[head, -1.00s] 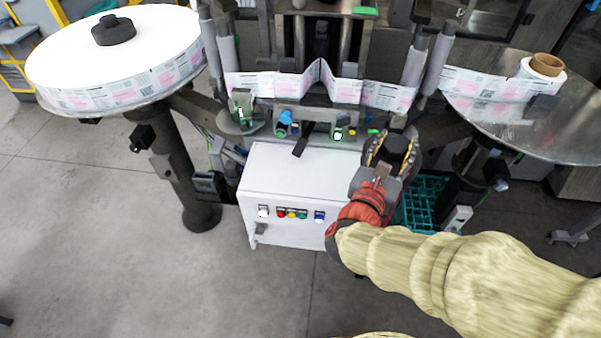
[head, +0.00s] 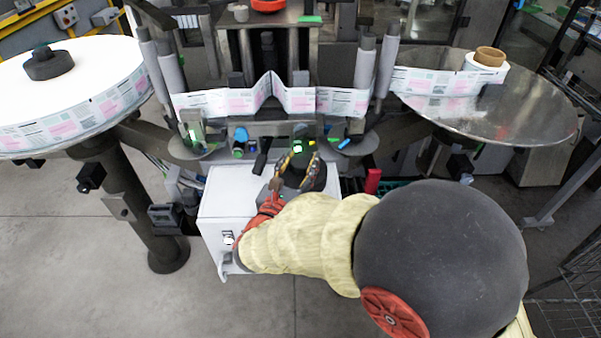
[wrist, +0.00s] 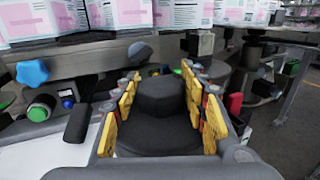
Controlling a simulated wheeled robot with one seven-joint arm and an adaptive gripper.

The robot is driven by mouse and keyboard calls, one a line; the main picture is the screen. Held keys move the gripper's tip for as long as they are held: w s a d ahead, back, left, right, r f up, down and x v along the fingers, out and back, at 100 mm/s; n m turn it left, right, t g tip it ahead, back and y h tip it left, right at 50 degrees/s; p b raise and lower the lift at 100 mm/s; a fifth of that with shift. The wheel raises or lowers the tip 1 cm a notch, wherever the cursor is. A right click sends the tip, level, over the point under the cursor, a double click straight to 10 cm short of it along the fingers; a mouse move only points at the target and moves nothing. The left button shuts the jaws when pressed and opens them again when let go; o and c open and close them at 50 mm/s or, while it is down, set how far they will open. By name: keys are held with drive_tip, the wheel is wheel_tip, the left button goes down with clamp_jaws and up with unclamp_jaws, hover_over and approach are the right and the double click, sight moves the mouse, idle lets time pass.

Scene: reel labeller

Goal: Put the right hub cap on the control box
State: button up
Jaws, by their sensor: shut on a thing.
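The right hub cap is a black disc with a raised knob. My gripper (head: 298,165) is shut on it, with yellow-padded fingers on both sides of the hub cap (wrist: 165,105) in the wrist view. The white control box (head: 228,195) stands below the label path, and its top also shows at the lower left of the wrist view (wrist: 45,155). The held cap is over the right part of the box top; I cannot tell whether it touches. My arm hides most of the box's front and its buttons.
The left reel (head: 70,95) carries its own black hub cap (head: 50,64). The right metal disc (head: 480,115) holds a small label roll with a bare brown core (head: 490,56). A black lever (head: 262,158) and a blue knob (head: 241,135) stand behind the box. The box top's left part is clear.

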drive_tip(key=shift+a+f+b, duration=0.1)
drive_tip(key=shift+f+b, duration=0.4)
drive_tip(key=shift+f, duration=1.1)
drive_tip(key=shift+f, duration=0.15)
drive_tip(key=o, duration=1.4)
drive_tip(key=shift+c, duration=0.2)
drive_tip(key=shift+o, duration=0.3)
